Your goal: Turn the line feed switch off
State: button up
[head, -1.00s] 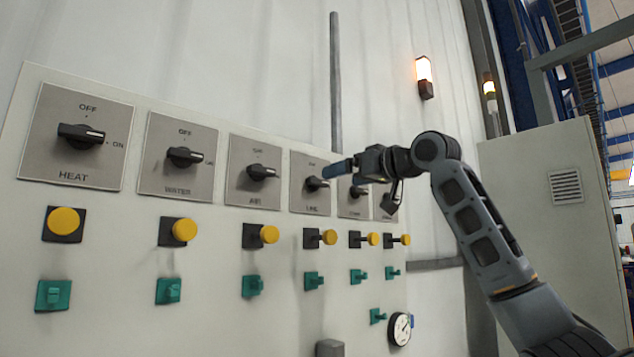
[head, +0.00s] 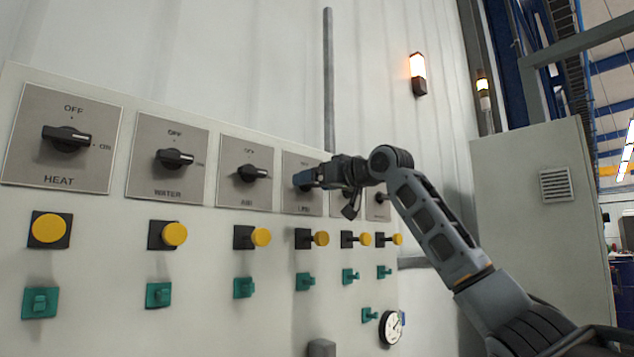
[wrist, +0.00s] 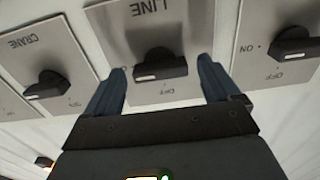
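The line switch is a black rotary knob on a grey plate marked LINE (wrist: 158,66), seen upside down in the wrist view. In the head view the LINE plate (head: 296,197) is partly covered by my gripper (head: 305,178). In the wrist view my gripper (wrist: 163,80) is open, with one blue finger on each side of the knob and a gap visible on both sides. I cannot tell how deep the fingertips reach around it.
Neighbouring knobs are CRANE (wrist: 46,86) and another switch (wrist: 292,44) in the wrist view, close outside my fingers. HEAT (head: 66,139), WATER (head: 174,158) and AIR (head: 250,173) knobs line the panel. Yellow buttons (head: 261,237) sit below. A lit lamp (head: 418,72) is on the wall.

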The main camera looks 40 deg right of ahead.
jog(key=c, duration=1)
jog(key=shift+r+n, duration=0.1)
jog(key=shift+n, duration=0.3)
jog(key=n+p, duration=0.3)
jog(key=n, duration=1.4)
jog(key=o, duration=1.1)
